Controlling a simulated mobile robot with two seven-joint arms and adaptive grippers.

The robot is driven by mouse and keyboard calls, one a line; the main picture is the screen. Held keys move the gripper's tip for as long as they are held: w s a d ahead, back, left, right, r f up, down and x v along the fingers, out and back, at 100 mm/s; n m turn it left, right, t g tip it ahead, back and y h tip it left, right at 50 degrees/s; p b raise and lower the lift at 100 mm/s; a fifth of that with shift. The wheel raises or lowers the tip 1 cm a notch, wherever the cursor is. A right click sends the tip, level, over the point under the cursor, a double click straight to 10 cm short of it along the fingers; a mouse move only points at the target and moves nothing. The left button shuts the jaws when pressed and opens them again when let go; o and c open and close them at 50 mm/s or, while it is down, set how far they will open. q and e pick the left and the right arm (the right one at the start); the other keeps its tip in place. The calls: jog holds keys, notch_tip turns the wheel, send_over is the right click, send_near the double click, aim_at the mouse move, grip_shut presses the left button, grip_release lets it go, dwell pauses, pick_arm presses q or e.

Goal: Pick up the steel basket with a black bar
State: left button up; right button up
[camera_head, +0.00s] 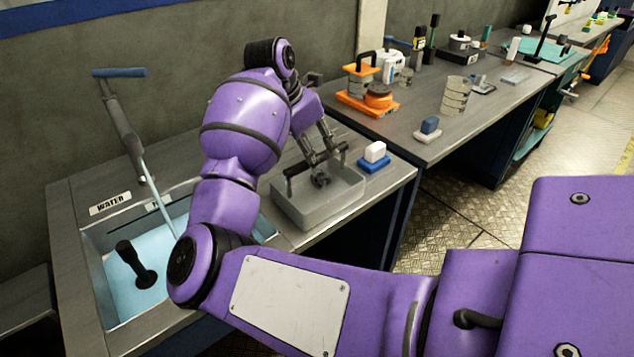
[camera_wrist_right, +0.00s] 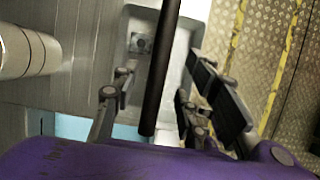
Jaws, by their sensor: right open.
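The grey steel basket (camera_head: 325,208) stands on the counter just right of the sink in the head view. Its black bar (camera_head: 298,167) spans across above the rim; the bar also shows in the wrist view (camera_wrist_right: 163,65). My right gripper (camera_head: 324,152) points down over the basket at the bar. In the wrist view my right gripper (camera_wrist_right: 160,88) is open, with one finger on each side of the bar in the picture and gaps visible. Contact with the bar is not visible. My left gripper is not in view.
A white block on a blue base (camera_head: 374,160) stands close right of the basket. The sink (camera_head: 105,262), holding a black-handled tool (camera_head: 137,265), lies left. An orange-based device (camera_head: 368,98) and a metal cylinder (camera_head: 455,95) stand on the bench behind.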

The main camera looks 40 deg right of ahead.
jog(key=x, duration=0.4)
jog(key=shift+a, duration=0.2)
jog(key=shift+d+f+p, duration=0.1)
jog(key=shift+f+p, duration=0.15)
jog(key=shift+p, duration=0.05)
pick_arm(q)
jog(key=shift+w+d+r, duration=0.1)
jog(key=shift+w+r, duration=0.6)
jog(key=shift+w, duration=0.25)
pick_arm(e)
jog(key=shift+c, duration=0.3)
jog(key=shift+w, duration=0.1)
jog(key=c, duration=0.9)
grip_shut()
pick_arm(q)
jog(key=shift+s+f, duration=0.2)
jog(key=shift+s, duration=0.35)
